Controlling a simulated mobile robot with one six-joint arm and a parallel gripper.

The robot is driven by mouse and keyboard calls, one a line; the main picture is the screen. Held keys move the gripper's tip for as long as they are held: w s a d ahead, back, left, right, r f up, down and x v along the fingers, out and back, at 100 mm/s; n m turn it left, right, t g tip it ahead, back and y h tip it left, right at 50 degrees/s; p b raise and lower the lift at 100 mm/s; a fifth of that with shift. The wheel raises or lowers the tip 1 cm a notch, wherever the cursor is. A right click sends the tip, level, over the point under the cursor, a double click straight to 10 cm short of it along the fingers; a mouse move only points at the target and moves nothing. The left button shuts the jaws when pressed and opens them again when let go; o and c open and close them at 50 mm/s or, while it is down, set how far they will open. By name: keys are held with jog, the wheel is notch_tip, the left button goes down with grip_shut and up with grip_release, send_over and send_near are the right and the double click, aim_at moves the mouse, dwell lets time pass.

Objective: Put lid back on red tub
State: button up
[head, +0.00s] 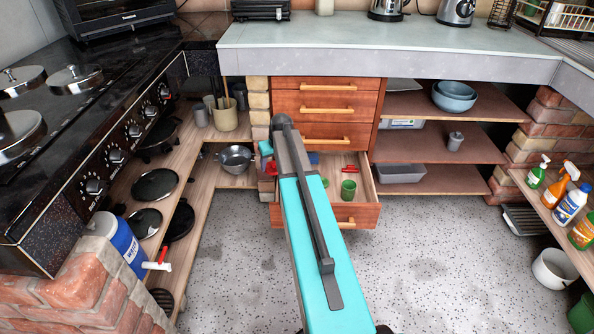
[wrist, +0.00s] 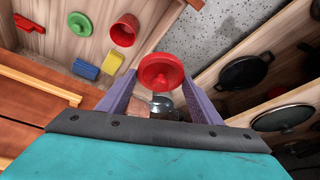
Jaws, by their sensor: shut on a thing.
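The round red lid with a small knob (wrist: 161,70) is between the fingertips of my gripper (wrist: 160,82), which is shut on it. In the head view, part of the red lid (head: 271,169) shows left of my arm, by the left side of the open drawer. The red tub (wrist: 125,30) lies in the drawer in the wrist view, up and left of the lid and apart from it. Its dark opening shows. In the head view I cannot make out the tub; my arm covers that part of the drawer.
The open drawer (head: 362,214) also holds a green cup (head: 348,190), a yellow block (wrist: 112,62), a blue block (wrist: 86,69) and a small red piece (wrist: 29,24). Shelves with pans (wrist: 246,71) stand beside it.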

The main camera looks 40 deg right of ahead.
jog(key=a+r+n, duration=0.1)
jog(key=a+r, duration=0.6)
jog(key=a, duration=0.5)
jog(key=a+r, duration=0.7)
jog(key=a, duration=0.5)
jog(key=a+r+n+y, duration=0.1)
jog(key=a+r, duration=0.6)
jog(key=a, duration=0.6)
jog(key=shift+n, duration=0.3)
